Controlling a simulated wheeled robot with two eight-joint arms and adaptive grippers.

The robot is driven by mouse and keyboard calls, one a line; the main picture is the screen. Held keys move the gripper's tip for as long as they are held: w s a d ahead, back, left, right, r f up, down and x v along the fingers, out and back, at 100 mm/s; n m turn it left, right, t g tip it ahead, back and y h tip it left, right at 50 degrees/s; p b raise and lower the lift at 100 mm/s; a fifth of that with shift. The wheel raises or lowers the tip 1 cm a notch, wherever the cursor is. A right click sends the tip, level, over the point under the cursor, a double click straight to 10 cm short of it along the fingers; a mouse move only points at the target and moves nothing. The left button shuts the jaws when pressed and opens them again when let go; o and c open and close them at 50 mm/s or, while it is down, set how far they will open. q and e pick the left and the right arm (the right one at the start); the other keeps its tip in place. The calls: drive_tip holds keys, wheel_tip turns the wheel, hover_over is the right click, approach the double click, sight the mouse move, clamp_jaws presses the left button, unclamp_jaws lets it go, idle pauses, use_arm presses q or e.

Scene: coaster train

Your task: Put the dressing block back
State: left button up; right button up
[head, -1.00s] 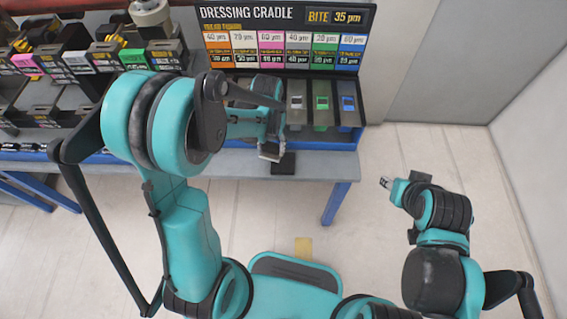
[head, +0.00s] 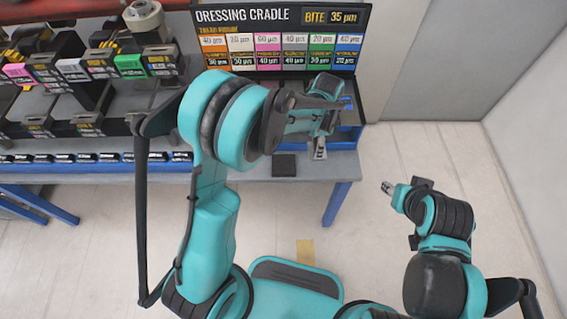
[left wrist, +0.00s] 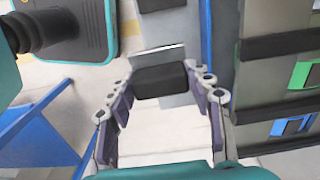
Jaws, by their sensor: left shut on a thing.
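My left gripper (head: 319,150) is at the right end of the bench, in front of the dressing cradle's blue-edged rack (head: 345,140). In the left wrist view its two fingers (left wrist: 162,88) are closed on a block with a dark middle (left wrist: 160,79) and a pale metallic far edge. In the head view the block shows only as a small grey piece under the gripper, mostly hidden.
The dressing cradle sign (head: 280,38) with colour-coded grit labels stands behind the rack. The left wrist view shows green (left wrist: 300,74) and blue (left wrist: 290,126) slots at the right. Racks of coloured-label blocks (head: 75,65) fill the bench's left. Floor at right is clear.

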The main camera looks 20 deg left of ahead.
use_arm(q)
drive_tip(key=a+f+b, duration=0.1)
drive_tip(key=a+f, duration=0.1)
drive_tip(key=a, duration=0.1)
drive_tip(key=a+f+b, duration=0.1)
drive_tip(key=a+f, duration=0.1)
drive_tip(key=a, duration=0.2)
drive_tip(key=s+a+f+b, duration=0.1)
drive_tip(key=a+f, duration=0.2)
drive_tip(key=a, duration=0.1)
drive_tip(key=shift+s+b, duration=0.1)
drive_tip(key=shift+b, duration=0.3)
drive_tip(key=shift+a+f+b, duration=0.15)
drive_tip(key=shift+f+b, duration=0.75)
drive_tip(key=shift+f, duration=1.05)
drive_tip(key=shift+f, duration=0.2)
drive_tip(key=o, duration=1.6)
drive_tip(key=shift+r, duration=0.1)
